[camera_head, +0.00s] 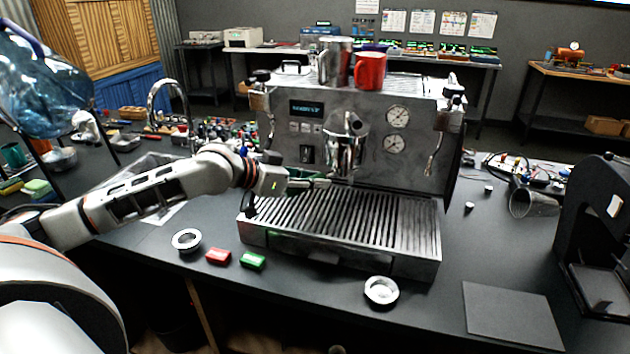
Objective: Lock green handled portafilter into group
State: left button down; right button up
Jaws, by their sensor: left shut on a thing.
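The espresso machine (375,115) stands on the dark bench, with its shiny metal group (345,140) at the middle of its front. My left arm reaches in from the left. My left gripper (308,181) is shut on the green handle (302,173) of the portafilter, in front of the machine and above the drip tray (345,232). The gripper covers much of the handle. The portafilter's head is hard to tell apart from the metal of the group, so I cannot tell whether it is seated. My right gripper is out of view.
A metal ring (186,240), a red block (218,256), a green block (253,260) and a round metal basket (381,290) lie along the bench front. A flat dark mat (510,312) and a black grinder-like stand are at right. A red mug (370,70) stands on the machine.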

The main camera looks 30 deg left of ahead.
pick_arm(q)
jog(key=shift+r, duration=1.15)
dwell(2.4)
jog(key=shift+d, duration=0.1)
jog(key=shift+s+d+n+t+y, duration=0.2)
jog(key=shift+d+n+t+y, duration=0.1)
jog(key=shift+d+n+y, duration=0.15)
jog(key=shift+s+d+n+t+y, duration=0.15)
jog(key=shift+d+n+y, duration=0.5)
jog(key=shift+n+y, duration=0.5)
jog(key=shift+d+n+t+y, duration=0.1)
jog(key=shift+d+n+y, duration=0.6)
jog(key=shift+n+y, duration=0.4)
jog(key=shift+s+d+n+t+y, duration=0.15)
jog(key=shift+d+n+y, duration=0.65)
jog(key=shift+y, duration=0.5)
jog(key=shift+a, duration=0.1)
jog(key=shift+w+d+n+y, duration=0.1)
jog(key=shift+d+n+y, duration=0.25)
jog(key=shift+n+y, duration=0.45)
